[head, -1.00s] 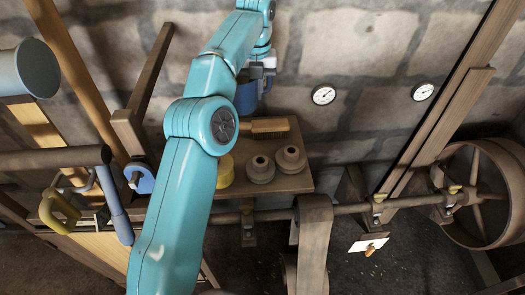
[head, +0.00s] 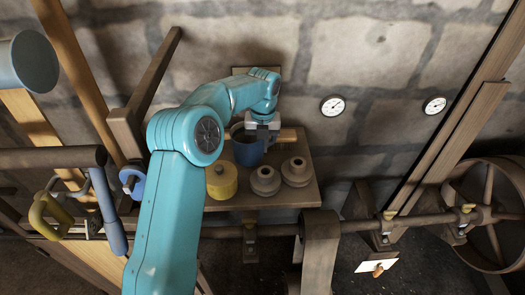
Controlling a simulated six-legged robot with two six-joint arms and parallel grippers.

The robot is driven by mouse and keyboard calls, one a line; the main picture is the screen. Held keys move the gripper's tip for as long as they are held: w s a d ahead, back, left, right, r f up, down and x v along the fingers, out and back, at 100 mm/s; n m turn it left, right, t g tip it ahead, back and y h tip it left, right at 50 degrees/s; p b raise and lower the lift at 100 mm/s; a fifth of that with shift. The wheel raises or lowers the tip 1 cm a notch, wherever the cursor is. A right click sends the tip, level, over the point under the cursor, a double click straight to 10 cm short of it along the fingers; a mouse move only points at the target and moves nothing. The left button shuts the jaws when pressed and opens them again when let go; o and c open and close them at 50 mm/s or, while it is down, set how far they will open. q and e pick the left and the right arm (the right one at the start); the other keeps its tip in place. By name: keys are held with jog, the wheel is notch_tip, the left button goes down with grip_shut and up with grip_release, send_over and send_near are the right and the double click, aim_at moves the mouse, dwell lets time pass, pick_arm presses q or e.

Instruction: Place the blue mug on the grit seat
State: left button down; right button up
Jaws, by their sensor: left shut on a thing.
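The blue mug (head: 246,152) is at the back left of the small wooden shelf (head: 255,199), behind the yellow pot. My left gripper (head: 263,131) is shut on the mug at its upper right side. The arm covers part of the mug's surroundings. I cannot tell whether its base touches the shelf. No mark names the grit seat, and I cannot tell which spot it is. My right gripper is not in view.
A yellow pot (head: 221,181) and two brown-grey pots (head: 265,180) (head: 297,171) stand close by on the shelf. A wooden block (head: 288,135) lies just right of the mug. A shaft (head: 350,226) runs below the shelf; a large wheel (head: 490,205) is at right.

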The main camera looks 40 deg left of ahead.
pick_arm(q)
notch_tip(320, 180, down, 3)
jog(key=shift+r, duration=0.2)
jog(key=shift+w+d+f, duration=0.1)
jog(key=shift+w+f, duration=0.1)
jog(key=shift+s, duration=0.1)
jog(key=shift+s, duration=0.1)
jog(key=shift+f, duration=0.1)
jog(key=c, duration=1.2)
grip_release()
jog(key=shift+c, duration=0.2)
